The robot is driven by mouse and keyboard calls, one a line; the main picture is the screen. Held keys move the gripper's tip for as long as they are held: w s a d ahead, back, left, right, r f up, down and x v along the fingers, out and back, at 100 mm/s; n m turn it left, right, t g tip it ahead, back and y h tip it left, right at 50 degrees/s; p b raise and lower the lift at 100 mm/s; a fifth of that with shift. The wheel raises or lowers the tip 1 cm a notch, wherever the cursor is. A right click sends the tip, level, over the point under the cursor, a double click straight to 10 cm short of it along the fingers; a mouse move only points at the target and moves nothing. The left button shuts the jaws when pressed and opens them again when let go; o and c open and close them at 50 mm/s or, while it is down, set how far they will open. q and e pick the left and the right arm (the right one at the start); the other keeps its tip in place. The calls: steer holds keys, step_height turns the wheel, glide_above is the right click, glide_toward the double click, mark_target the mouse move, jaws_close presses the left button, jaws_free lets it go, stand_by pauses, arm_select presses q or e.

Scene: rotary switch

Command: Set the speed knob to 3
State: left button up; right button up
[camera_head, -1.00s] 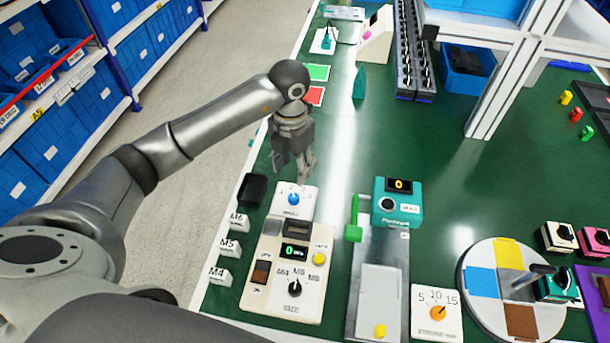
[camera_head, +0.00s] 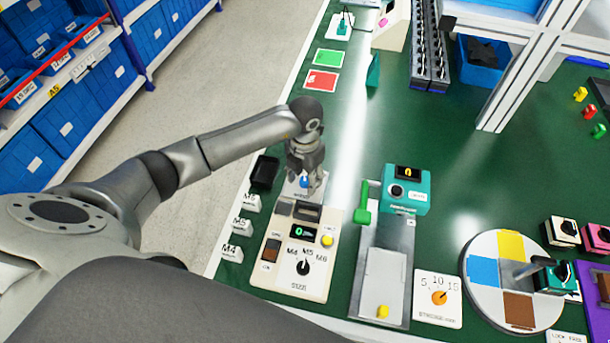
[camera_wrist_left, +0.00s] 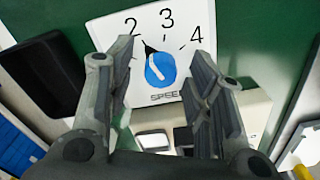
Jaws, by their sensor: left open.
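The speed knob (camera_wrist_left: 159,70) is a round blue dial with a white line and dark tip, on a white panel (camera_wrist_left: 105,32) marked 2, 3 and 4. Its pointer tilts up-left, to the 2 side of the 3. In the head view the knob (camera_head: 305,181) is partly covered by my left gripper (camera_head: 308,180). In the wrist view my left gripper (camera_wrist_left: 160,62) is open, with one finger on each side of the knob and gaps between. I cannot tell how far the fingertips are above the panel. My right gripper is not in view.
Below the speed panel is a cream unit with a display (camera_head: 303,233), a yellow button (camera_head: 327,241) and a black size knob (camera_head: 303,267). A black tray (camera_head: 264,172) sits to its left. A teal device (camera_head: 405,190) and green lever (camera_head: 363,203) stand to its right.

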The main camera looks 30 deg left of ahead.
arm_select(q)
steer(key=c, duration=0.4)
jaws_close()
steer(key=c, duration=0.7)
jaws_free()
steer(key=shift+m, duration=0.3)
steer(key=shift+o, duration=0.2)
steer(key=shift+f+m+b, duration=0.1)
steer(key=shift+m+b, duration=0.3)
steer(key=shift+b, duration=0.3)
steer(key=m+b, duration=0.3)
steer(key=m, duration=0.1)
steer(key=shift+b, duration=0.4)
steer(key=shift+m+b, duration=0.8)
steer(key=shift+m, duration=0.4)
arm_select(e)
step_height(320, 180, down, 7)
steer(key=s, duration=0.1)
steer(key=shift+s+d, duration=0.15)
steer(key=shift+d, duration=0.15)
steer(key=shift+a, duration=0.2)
